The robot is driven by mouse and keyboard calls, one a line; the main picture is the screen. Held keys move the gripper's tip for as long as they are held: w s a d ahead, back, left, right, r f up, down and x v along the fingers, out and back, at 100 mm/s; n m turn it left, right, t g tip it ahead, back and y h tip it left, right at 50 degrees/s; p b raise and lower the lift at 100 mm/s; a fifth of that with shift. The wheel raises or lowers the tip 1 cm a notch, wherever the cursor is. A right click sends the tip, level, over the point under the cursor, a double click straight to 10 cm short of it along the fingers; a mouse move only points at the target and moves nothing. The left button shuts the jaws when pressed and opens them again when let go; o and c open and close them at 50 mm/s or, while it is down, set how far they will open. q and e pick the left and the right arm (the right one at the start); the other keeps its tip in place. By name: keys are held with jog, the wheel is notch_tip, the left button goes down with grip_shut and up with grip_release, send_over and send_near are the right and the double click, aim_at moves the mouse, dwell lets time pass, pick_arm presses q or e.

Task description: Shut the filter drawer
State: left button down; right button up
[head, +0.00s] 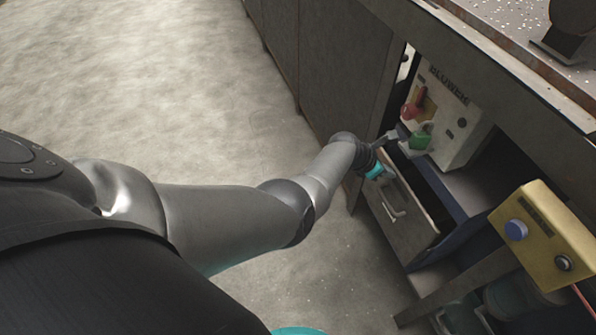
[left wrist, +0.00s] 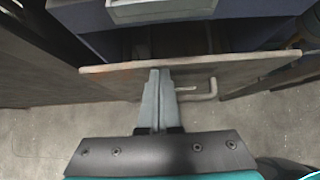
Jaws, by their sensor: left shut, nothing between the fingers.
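The filter drawer (head: 412,222) is in the workbench in the head view. It has a grey front with a pale bar handle (head: 391,204). In the left wrist view its front panel (left wrist: 240,72) crosses the picture, with a dark gap behind its top edge, so the drawer stands open. The handle (left wrist: 205,91) is just right of my fingers there. My left gripper (head: 397,134) is shut and empty. Its fingertips (left wrist: 157,72) reach the panel's top edge in the left wrist view; I cannot tell whether they touch. My right gripper is not in view.
A pale box (head: 448,118) with red and green knobs stands above the drawer. A yellow control box (head: 545,235) with a blue button is at right. The bench top (head: 500,50) overhangs. The floor (head: 200,90) at left is clear.

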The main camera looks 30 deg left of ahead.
pick_arm(q)
jog(key=shift+w+d, duration=0.4)
jog(key=shift+w, duration=0.1)
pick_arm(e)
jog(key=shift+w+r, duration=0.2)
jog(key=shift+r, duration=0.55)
